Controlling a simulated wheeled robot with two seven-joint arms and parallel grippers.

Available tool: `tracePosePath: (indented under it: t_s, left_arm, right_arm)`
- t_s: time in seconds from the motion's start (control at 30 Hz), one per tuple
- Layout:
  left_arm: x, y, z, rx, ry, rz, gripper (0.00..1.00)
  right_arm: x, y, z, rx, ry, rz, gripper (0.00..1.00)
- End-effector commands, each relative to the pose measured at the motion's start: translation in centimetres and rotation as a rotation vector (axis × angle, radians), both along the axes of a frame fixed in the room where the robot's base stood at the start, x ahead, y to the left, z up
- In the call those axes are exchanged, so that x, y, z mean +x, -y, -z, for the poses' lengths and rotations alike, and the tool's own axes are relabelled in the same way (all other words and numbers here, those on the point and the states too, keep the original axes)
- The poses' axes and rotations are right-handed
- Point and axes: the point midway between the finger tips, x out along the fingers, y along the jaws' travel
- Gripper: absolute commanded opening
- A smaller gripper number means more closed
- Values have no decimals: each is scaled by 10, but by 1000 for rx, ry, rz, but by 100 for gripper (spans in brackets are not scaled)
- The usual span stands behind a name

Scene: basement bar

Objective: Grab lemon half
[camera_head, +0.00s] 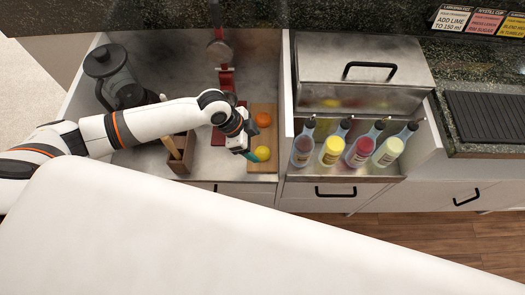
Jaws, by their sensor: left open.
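A yellow lemon half (262,153) lies on the near part of a wooden board (262,168) on the grey worktop. Its cut face cannot be made out at this size. My left gripper (250,154) reaches in from the left, pointing down, with its open fingertips close to the left side of the lemon half. The gripper overlaps the board's left edge, and I cannot tell whether a finger touches the lemon half. My right gripper is not in view.
An orange fruit (262,119) lies farther back on the board. A wooden holder (180,152) stands under my left arm, a dark blender-like jug (113,75) behind it, and a red-based tool (226,79) at the back. Several bottles (331,150) stand right, beyond a divider.

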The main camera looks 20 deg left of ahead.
Motion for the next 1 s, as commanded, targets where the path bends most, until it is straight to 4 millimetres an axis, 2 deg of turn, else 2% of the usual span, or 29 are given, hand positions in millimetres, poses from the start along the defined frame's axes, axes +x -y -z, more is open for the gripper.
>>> tracePosePath:
  t_s: [0.03,0.1,0.23,0.5,0.77,1.0]
  left_arm:
    - [8,-16,-4,21,-2,9,73]
    - [11,-29,-6,32,-10,16,73]
    - [14,-37,-1,38,-23,20,73]
    - [20,-19,41,37,-23,19,73]
    - [23,-11,59,37,-21,20,73]
    - [33,4,90,38,-23,19,73]
  right_arm:
    - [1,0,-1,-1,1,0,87]
    - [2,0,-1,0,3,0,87]
    - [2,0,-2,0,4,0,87]
    - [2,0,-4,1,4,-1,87]
    - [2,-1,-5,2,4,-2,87]
    - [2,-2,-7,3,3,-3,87]
